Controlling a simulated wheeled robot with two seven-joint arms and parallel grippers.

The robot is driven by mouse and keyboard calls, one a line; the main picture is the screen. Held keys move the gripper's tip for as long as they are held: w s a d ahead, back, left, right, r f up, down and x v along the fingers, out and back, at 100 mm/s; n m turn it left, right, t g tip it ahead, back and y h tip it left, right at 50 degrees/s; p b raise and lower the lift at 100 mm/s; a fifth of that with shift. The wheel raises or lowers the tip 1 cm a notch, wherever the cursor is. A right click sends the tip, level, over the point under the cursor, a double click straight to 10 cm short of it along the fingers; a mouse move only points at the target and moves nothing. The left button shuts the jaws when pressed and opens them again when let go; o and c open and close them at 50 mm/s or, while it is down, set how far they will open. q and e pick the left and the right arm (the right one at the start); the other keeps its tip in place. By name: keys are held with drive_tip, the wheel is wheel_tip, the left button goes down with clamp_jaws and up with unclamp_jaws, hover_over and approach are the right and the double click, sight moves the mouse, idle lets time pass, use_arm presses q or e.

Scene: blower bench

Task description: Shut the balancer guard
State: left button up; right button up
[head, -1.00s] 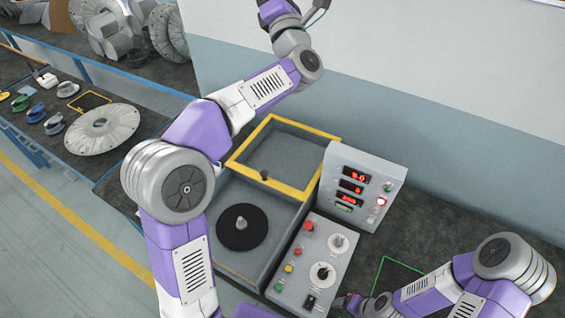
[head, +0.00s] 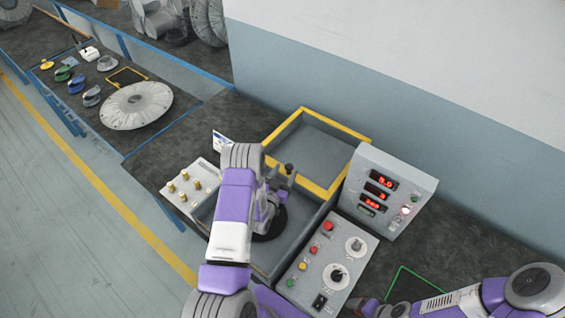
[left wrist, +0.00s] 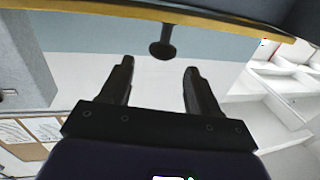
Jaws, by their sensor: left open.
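The balancer guard (head: 362,137), a grey lid with a yellow rim, is raised open at the back of the balancer (head: 312,222). Its dark knob (head: 289,169) is on the near yellow edge. My left gripper (head: 282,178) is open and empty close to this knob. In the left wrist view, the knob (left wrist: 162,49) hangs from the yellow edge (left wrist: 90,14), just beyond and between the open fingertips (left wrist: 159,66). My left arm hides much of the balancer's well and black disc (head: 268,225). My right gripper (head: 362,305) is low at the right, its jaws unclear.
A control panel (head: 330,272) with buttons and dials and a display box (head: 385,195) with red digits stand right of the balancer. A plate with brass-coloured pegs (head: 190,187) is at its left. A green outlined square (head: 412,290) marks the bench at right.

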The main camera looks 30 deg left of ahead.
sight(291, 164)
use_arm(q)
drive_tip(key=shift+s+d+f, duration=0.2)
drive_tip(key=shift+s+f, duration=0.3)
drive_tip(key=shift+f, duration=0.1)
drive_tip(key=shift+w+f, duration=0.1)
drive_tip(key=shift+f, duration=0.05)
drive_tip(key=shift+w+a+p, duration=0.2)
drive_tip(key=shift+w, duration=0.95)
drive_tip(key=shift+w+a+p, duration=0.2)
drive_tip(key=shift+w+a, duration=0.05)
drive_tip(key=shift+w, duration=0.9)
drive_tip(key=shift+w+a+p, duration=0.2)
drive_tip(key=shift+w, duration=0.95)
clamp_jaws()
